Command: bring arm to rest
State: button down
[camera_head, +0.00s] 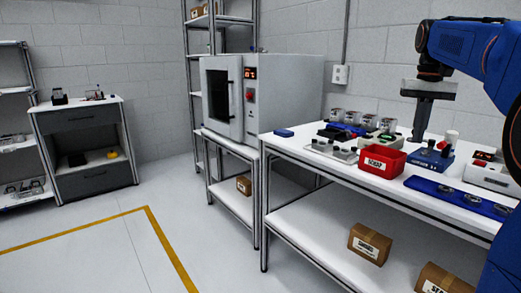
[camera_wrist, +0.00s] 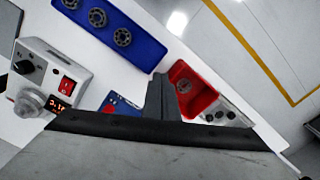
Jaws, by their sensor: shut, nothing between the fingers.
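My gripper (camera_head: 419,138) hangs from my blue arm at the right of the head view, fingers pointing down above the white workbench (camera_head: 293,142). The fingers are together and hold nothing. In the wrist view the gripper (camera_wrist: 160,82) shows dark fingers close together at the middle, over the bench between the blue tray and the red bin. In the head view the fingertips show just behind and left of a blue fixture (camera_head: 432,157); I cannot tell how far above the bench they are.
A red SCRAP bin (camera_head: 382,163), a blue tray (camera_head: 460,196) with round parts and a grey device with a red switch (camera_wrist: 66,84) crowd the bench. A white oven (camera_head: 268,95) stands left. Cardboard boxes (camera_head: 369,243) sit below. The floor at left is clear.

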jog(key=s+a+f+n+t, duration=0.1)
jog(key=s+a+f, duration=0.5)
jog(key=s, duration=0.2)
jog(key=s+a+f+n+t, duration=0.1)
jog(key=s+a+f+t, duration=0.1)
jog(key=s+a+f, duration=0.5)
jog(key=s+a+f+n+t, duration=0.1)
jog(key=s+a+f+n, duration=0.1)
jog(key=s+f, duration=1.3)
jog(key=shift+s+a+t, duration=0.25)
jog(key=shift+a+t, duration=0.15)
